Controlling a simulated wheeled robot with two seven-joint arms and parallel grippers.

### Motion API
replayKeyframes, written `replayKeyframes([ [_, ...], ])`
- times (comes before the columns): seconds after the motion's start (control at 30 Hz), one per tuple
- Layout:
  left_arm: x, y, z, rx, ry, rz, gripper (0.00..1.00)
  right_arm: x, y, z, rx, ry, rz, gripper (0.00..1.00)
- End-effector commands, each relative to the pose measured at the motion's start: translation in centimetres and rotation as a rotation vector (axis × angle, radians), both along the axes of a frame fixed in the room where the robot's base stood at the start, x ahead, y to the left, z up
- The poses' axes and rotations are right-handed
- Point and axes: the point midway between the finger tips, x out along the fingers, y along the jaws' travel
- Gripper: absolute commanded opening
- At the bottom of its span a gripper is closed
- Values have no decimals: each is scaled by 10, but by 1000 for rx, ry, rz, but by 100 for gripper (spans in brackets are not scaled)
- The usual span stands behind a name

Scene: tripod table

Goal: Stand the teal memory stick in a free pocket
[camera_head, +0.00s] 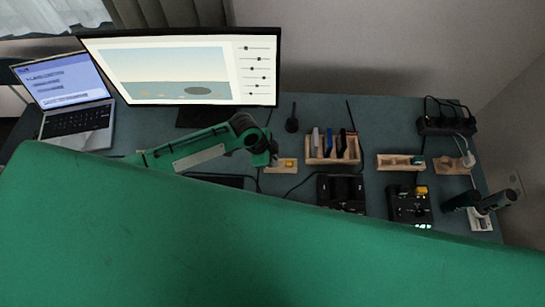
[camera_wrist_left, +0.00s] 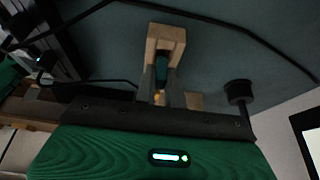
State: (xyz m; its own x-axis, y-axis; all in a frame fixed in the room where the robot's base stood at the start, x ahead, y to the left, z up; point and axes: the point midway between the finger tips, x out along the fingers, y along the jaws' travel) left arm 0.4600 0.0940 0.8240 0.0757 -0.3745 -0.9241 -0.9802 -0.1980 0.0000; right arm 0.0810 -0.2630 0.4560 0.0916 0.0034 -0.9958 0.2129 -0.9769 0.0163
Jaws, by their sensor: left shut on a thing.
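My left gripper (camera_head: 274,160) is over a small wooden tray (camera_head: 270,169) right of the monitor. In the left wrist view, the left gripper (camera_wrist_left: 161,88) is shut on a narrow teal piece (camera_wrist_left: 160,68), seemingly the teal memory stick, at the tray's open frame (camera_wrist_left: 166,33). A small yellow part (camera_wrist_left: 158,98) shows between the fingers; whether it belongs to the stick is unclear. The wooden rack (camera_head: 333,159) stands to the right, with several upright sticks, pale, blue and dark, and gaps between them.
Another wooden tray (camera_head: 393,163) holds a small green item. Black devices (camera_head: 342,192) (camera_head: 408,205) stand in front of the rack and this tray. Cables cross the table. The large green surface hides the front.

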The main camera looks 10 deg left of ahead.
Motion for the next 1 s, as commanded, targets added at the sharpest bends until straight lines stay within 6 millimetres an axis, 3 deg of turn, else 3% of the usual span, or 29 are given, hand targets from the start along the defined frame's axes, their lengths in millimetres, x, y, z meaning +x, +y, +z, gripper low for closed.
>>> replayKeyframes([
  [0.2,0,0,-6,0,0,0,0,0,0,-4,0,0,0,0],
  [0.23,0,0,-6,0,0,0,15,0,0,-3,0,0,0,0],
  [0.33,0,0,-6,1,0,0,32,0,0,-3,1,0,0,0],
  [0.57,0,2,-2,1,0,0,36,0,1,-4,1,0,0,0],
  [0.77,-2,14,23,2,-3,-1,36,0,1,-11,1,0,0,0],
  [1.0,-6,34,74,1,-5,-1,36,0,1,-23,1,0,0,0],
])
